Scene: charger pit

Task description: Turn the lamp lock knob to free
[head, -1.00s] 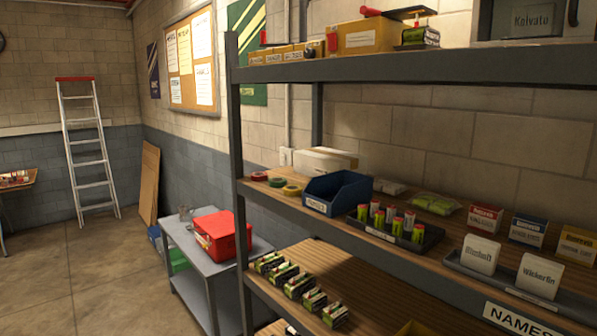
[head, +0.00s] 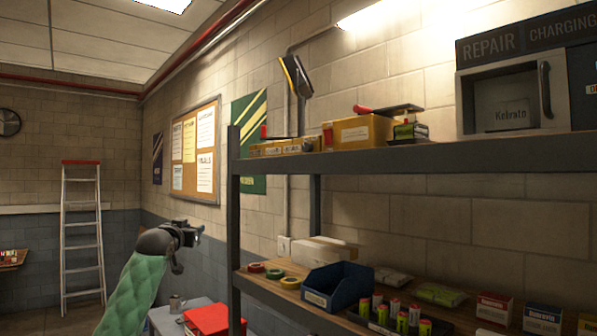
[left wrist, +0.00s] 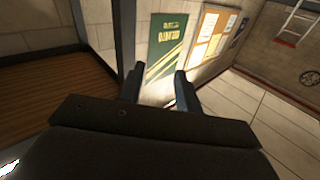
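A dark fixture with a yellow edge (head: 296,76) hangs on the wall above the upper shelf. A thin dark arm (head: 318,36) runs from above it up and right towards a bright glow. I cannot tell for sure which part is the lamp, and no lock knob can be made out. My left gripper (head: 188,240) is raised at the left of the shelf rack, below and left of this fixture and apart from it. In the left wrist view its two fingers (left wrist: 157,88) stand apart with nothing between them. My right gripper is out of view.
The shelf rack's upper shelf (head: 400,157) and front post (head: 235,230) stand right of my left gripper. Boxes and a yellow bin (head: 362,133) sit on that shelf. A repair cabinet (head: 512,95) is at far right. A stepladder (head: 82,235) stands at the back left; the floor there is open.

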